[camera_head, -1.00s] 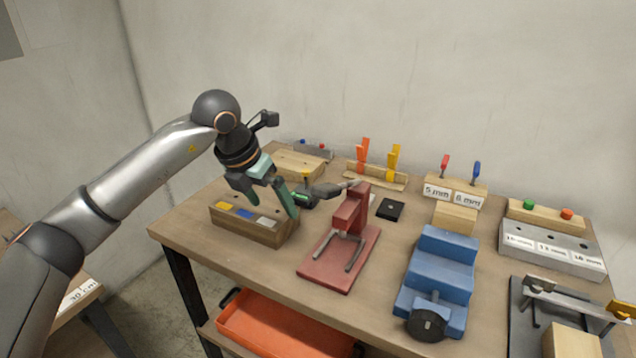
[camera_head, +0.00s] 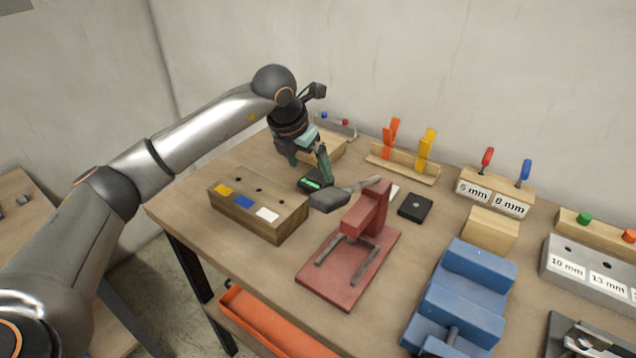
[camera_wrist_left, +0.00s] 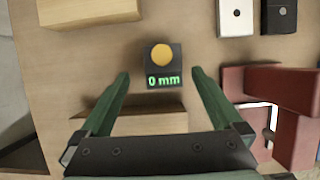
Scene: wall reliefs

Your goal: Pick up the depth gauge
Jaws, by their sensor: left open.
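The depth gauge appears to be the small black device with a green readout (camera_head: 313,183). In the left wrist view the gauge shows between the two green fingertips (camera_wrist_left: 160,73), with gaps on both sides. I cannot tell the height left above it. My right gripper is not in view.
The wooden block (camera_head: 241,217) with colour tags stands just in front of the gauge. A red press (camera_head: 345,273) is to its right, with a grey handle-like part (camera_head: 330,201) close to the gripper. A small black block (camera_head: 415,208) and a blue vise (camera_head: 463,293) are farther right.

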